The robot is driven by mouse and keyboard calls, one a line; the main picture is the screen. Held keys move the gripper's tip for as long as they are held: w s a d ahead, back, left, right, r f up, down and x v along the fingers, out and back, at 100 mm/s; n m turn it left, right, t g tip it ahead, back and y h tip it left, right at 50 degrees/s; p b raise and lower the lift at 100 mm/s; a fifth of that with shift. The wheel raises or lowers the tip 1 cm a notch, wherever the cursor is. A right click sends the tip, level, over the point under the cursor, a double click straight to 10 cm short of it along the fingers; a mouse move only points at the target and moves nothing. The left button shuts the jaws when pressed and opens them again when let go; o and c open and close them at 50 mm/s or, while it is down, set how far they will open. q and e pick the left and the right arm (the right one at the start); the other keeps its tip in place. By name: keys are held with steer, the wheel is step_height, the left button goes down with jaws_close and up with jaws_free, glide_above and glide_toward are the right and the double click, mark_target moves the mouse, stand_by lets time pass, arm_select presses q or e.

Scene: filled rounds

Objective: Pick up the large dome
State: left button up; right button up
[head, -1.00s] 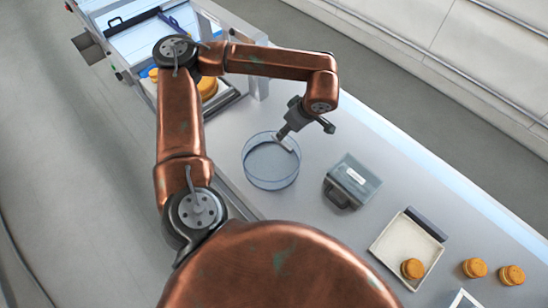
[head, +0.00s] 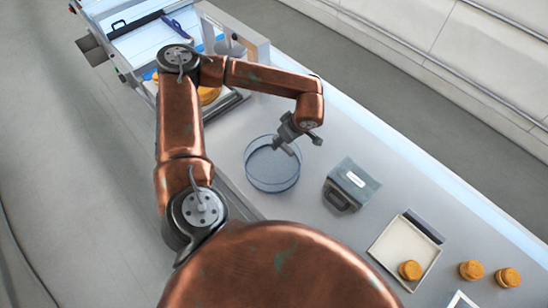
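A large clear round vessel with a thin rim (head: 272,178), which looks like the large dome, stands on the grey counter in the middle of the head view. Its floor or inside looks blue-grey. My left gripper (head: 289,142) is over its far right edge, pointing down. Part of the gripper overlaps the rim in the picture, and I cannot tell whether it touches. My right gripper is not in view.
A grey case with a handle (head: 351,185) stands right of the vessel. A pale tray (head: 391,245) holds an orange stacked round (head: 410,270). More orange rounds (head: 471,270) stand to its right. My copper arm hides part of the tray with orange rounds at upper left (head: 235,98).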

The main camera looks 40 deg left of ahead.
arm_select(q)
steer(key=shift+f+b, duration=0.25)
steer(key=shift+b, duration=0.05)
stand_by(0.5)
jaws_close()
stand_by(0.3)
